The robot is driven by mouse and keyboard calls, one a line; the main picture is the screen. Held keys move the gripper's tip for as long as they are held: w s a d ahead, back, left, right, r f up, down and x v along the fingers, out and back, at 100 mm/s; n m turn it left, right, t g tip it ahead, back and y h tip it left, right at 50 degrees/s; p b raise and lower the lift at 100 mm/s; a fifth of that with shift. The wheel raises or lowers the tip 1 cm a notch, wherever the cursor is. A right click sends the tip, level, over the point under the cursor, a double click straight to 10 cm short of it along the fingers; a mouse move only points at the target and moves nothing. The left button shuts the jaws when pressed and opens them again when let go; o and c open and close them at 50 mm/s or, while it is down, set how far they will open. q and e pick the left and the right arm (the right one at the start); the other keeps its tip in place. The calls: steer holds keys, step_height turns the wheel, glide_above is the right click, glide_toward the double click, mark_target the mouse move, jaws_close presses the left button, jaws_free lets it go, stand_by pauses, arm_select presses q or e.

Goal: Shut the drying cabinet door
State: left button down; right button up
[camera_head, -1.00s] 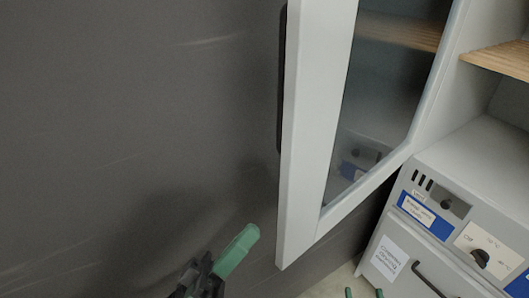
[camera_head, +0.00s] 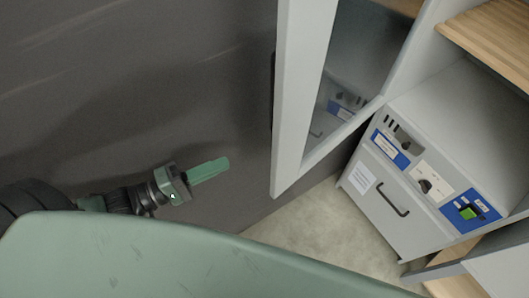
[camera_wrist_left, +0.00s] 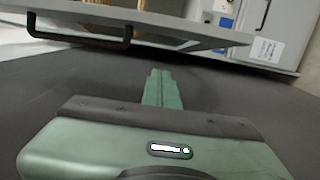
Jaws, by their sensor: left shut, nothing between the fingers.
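The cabinet door (camera_head: 292,100), a pale frame around a glass pane, stands open at the top centre of the head view. Its dark bar handle is mostly hidden there but shows in the left wrist view (camera_wrist_left: 80,38). My left gripper (camera_head: 210,170) is shut and empty. It is left of the door's lower corner in the head view, apart from it, against the dark wall. In the left wrist view its green fingers (camera_wrist_left: 162,85) point toward the door's lower edge without clear contact. My right gripper is out of view.
A grey unit (camera_head: 385,200) with a black handle, knobs and blue labels stands right of the door. Wooden shelves (camera_head: 490,35) are above it. The dark wall (camera_head: 130,90) fills the left. Bare floor (camera_head: 305,220) shows below the door.

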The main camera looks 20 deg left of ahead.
arm_select(q)
steer(key=w+d+p, duration=0.2)
steer(key=w+d, duration=0.2)
steer(key=d, duration=0.6)
steer(key=shift+w, duration=0.4)
